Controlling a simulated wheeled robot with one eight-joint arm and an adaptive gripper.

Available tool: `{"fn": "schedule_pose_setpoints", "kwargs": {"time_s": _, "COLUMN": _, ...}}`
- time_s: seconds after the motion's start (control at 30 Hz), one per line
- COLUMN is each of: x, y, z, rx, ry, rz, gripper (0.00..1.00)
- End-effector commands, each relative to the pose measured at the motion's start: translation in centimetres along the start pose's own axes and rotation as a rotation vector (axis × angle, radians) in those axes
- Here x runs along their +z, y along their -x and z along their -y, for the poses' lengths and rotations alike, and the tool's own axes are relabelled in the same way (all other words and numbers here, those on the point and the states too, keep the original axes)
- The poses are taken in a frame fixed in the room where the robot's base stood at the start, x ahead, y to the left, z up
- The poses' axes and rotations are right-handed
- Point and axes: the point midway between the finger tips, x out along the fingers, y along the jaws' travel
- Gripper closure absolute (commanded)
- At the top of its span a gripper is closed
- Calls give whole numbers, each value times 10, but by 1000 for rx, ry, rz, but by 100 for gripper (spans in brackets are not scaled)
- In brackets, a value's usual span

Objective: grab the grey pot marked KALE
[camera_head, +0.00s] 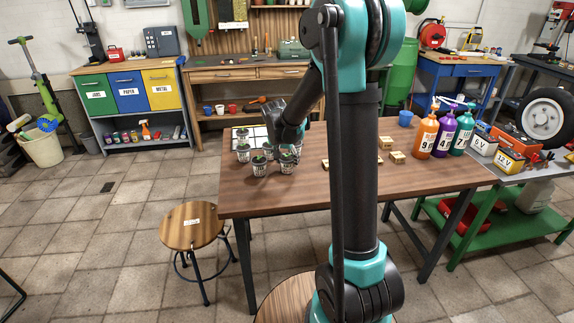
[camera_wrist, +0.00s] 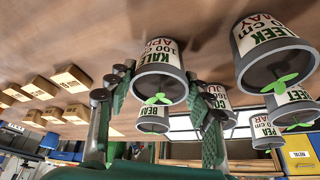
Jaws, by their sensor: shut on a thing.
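The grey pot marked KALE (camera_wrist: 161,82) is in the middle of the wrist view, with a dark rim and a small green sprout. My gripper (camera_wrist: 157,105) has one finger on each side of this pot and is shut on it. Whether the pot touches the table or is lifted, I cannot tell. In the head view my gripper (camera_head: 270,147) is among the pots at the table's left end; the arm partly hides that spot, and the labels there are too small to read.
In the wrist view the LEEK pot (camera_wrist: 270,50), BEET pot (camera_wrist: 292,106), PEA pot (camera_wrist: 264,131) and BEAN pot (camera_wrist: 152,119) stand close by. A stool (camera_head: 192,232) stands at left.

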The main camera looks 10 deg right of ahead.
Motion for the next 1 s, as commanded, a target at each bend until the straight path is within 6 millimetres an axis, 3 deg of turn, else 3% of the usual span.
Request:
{"fn": "schedule_pose_setpoints", "kwargs": {"time_s": 0.13, "x": 0, "y": 0, "z": 0, "rx": 0, "ry": 0, "rz": 0, "gripper": 81}}
{"fn": "schedule_pose_setpoints", "kwargs": {"time_s": 0.57, "x": -4, "y": 9, "z": 0, "rx": 0, "ry": 0, "rz": 0, "gripper": 81}}
{"fn": "schedule_pose_setpoints", "kwargs": {"time_s": 0.77, "x": -16, "y": 40, "z": 0, "rx": 0, "ry": 0, "rz": 0, "gripper": 81}}
{"fn": "schedule_pose_setpoints", "kwargs": {"time_s": 1.0, "x": -42, "y": 102, "z": 0, "rx": 0, "ry": 0, "rz": 0, "gripper": 81}}
